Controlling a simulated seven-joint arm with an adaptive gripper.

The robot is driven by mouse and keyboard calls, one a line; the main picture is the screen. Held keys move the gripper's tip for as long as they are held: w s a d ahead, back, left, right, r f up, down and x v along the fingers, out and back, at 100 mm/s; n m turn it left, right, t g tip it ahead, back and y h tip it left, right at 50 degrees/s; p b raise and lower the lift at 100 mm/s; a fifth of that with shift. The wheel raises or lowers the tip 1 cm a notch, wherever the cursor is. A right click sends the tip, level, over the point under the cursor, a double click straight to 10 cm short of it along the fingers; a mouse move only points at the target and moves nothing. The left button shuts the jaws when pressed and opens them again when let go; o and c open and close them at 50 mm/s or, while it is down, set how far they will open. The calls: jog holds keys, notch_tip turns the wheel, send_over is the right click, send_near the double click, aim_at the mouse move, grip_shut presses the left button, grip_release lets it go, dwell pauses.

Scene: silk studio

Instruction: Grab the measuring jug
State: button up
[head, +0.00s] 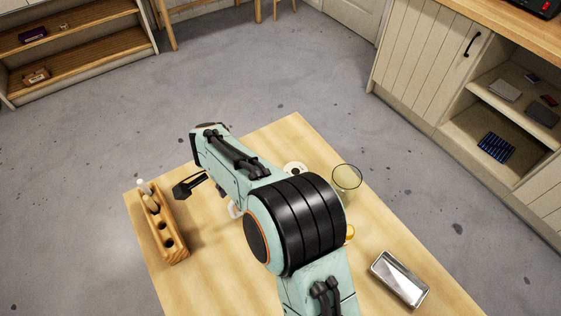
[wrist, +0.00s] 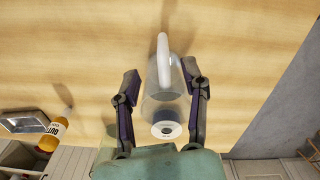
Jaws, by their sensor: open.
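The measuring jug (wrist: 165,105) is clear with a white handle, and in the wrist view it lies between my two fingers, its handle pointing up in the picture. In the head view my arm hides most of it; a white curved part, apparently its handle (head: 235,209), shows beside the arm. My gripper (wrist: 160,72) is open, one finger on each side of the jug. The right finger looks very close to the jug's side; I cannot tell whether it touches. In the head view only a dark finger (head: 188,187) shows.
The wooden table (head: 210,285) also holds a wooden rack (head: 176,243) at left, a white round item (head: 295,168), a glass beaker (head: 346,178), a metal tray (head: 400,279) and an orange bottle (wrist: 52,135). Bare wood lies beyond the jug's handle in the wrist view.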

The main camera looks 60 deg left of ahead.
aim_at(231, 208)
jog(key=f, duration=0.7)
jog(key=shift+s+a+f, duration=0.15)
jog(key=shift+s+f, duration=0.05)
jog(key=shift+s, duration=0.15)
jog(key=shift+c, duration=0.2)
grip_shut()
